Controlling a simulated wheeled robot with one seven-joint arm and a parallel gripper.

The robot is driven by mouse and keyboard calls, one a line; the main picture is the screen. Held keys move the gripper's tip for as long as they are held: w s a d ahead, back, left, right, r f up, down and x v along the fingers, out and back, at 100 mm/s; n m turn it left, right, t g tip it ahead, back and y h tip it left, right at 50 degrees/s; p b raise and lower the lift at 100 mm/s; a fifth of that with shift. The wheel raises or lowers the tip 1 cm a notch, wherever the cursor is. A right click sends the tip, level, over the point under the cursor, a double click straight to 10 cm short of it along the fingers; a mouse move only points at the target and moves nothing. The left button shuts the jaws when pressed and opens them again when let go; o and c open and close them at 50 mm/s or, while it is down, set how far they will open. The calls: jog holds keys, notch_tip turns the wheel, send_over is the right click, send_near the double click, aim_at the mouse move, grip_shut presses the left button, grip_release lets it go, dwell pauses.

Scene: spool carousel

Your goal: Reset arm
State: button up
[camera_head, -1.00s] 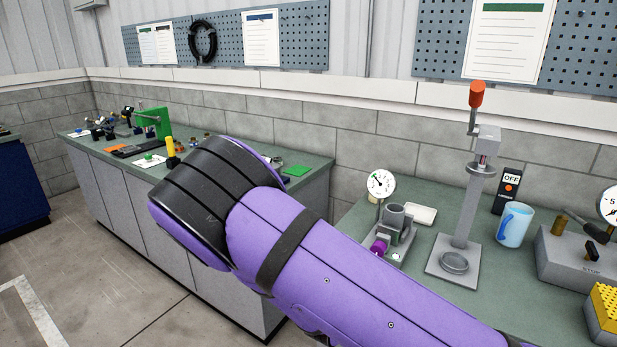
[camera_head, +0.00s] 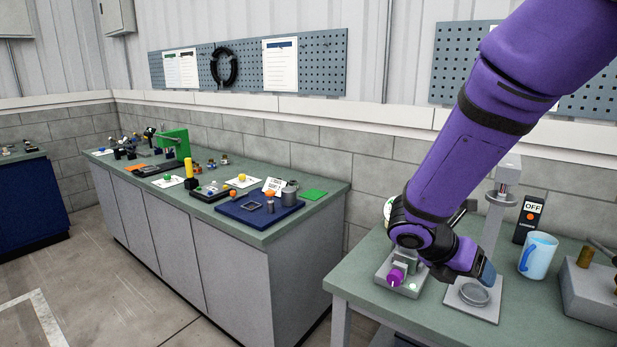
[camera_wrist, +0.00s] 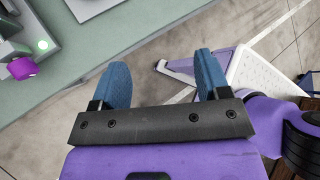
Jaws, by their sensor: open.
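My purple arm reaches down from the upper right in the head view. My gripper (camera_head: 487,272) is low over the near green bench (camera_head: 350,276), by the grey press stand (camera_head: 478,308). In the wrist view my gripper (camera_wrist: 163,80) shows two blue fingers set wide apart, with nothing between them. They point past the edge of the bench (camera_wrist: 140,45), with floor beyond. A grey fixture with a purple knob (camera_head: 396,277) stands just left of the gripper; the knob also shows in the wrist view (camera_wrist: 22,68). My wrist hides part of the fixture and its gauge.
A light blue mug (camera_head: 538,256) and a black OFF box (camera_head: 529,218) stand right of the press. A grey block (camera_head: 592,290) is at the right edge. The far bench holds a blue tray (camera_head: 245,213), a green fixture (camera_head: 175,145) and small parts.

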jog(key=s+r+m+t+y, duration=0.4)
jog(key=s+r+m+y, duration=0.5)
jog(key=s+r+m, duration=0.8)
jog(key=s+m, duration=0.1)
jog(key=m, duration=0.8)
jog(key=shift+r+t+y, duration=0.3)
jog(key=shift+r, duration=0.05)
